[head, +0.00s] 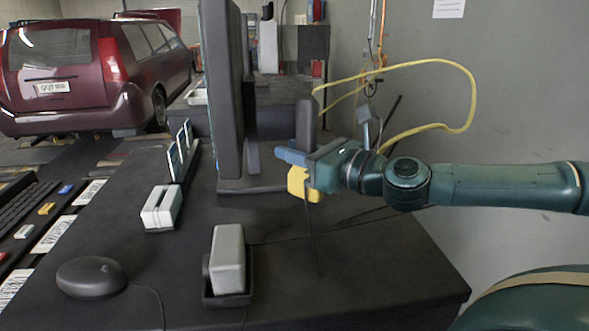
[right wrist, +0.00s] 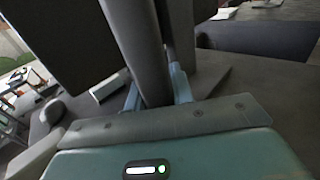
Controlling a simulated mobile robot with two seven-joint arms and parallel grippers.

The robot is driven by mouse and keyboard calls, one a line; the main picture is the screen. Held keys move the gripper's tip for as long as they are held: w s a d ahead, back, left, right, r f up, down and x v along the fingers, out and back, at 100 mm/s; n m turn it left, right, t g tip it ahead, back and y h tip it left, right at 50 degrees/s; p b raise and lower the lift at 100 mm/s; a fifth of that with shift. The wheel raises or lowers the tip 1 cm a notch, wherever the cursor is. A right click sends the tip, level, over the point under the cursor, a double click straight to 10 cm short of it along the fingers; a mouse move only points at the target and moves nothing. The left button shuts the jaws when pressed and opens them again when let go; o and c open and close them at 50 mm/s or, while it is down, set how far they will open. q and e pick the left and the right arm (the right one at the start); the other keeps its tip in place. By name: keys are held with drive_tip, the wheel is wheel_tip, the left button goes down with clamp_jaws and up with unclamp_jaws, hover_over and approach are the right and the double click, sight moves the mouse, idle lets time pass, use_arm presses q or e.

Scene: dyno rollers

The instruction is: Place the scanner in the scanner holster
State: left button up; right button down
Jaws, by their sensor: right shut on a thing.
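My right gripper (head: 308,160) reaches in from the right and is shut on the scanner, above the desk beside the monitor stand. The scanner's yellow part (head: 299,184) shows below the fingers and a dark grey part (head: 305,124) sticks up above them. A thin dark cord hangs below it. In the right wrist view the scanner's dark grey shaft (right wrist: 150,60) stands between the two blue fingers (right wrist: 157,95). A pale grey block with a dark base (head: 228,262) stands at the front of the desk; I cannot tell whether it is the scanner holster. My left gripper is not in view.
A monitor (head: 222,90) stands left of the gripper. A mouse (head: 91,277), a small white block (head: 162,207) and a keyboard (head: 22,215) lie to the left. A yellow hose (head: 465,100) loops by the wall. The desk's right front (head: 370,270) is mostly clear.

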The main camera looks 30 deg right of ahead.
drive_tip(key=shift+f+b, duration=0.35)
drive_tip(key=shift+f, duration=1.05)
drive_tip(key=shift+f, duration=0.15)
drive_tip(key=c, duration=1.2)
unclamp_jaws()
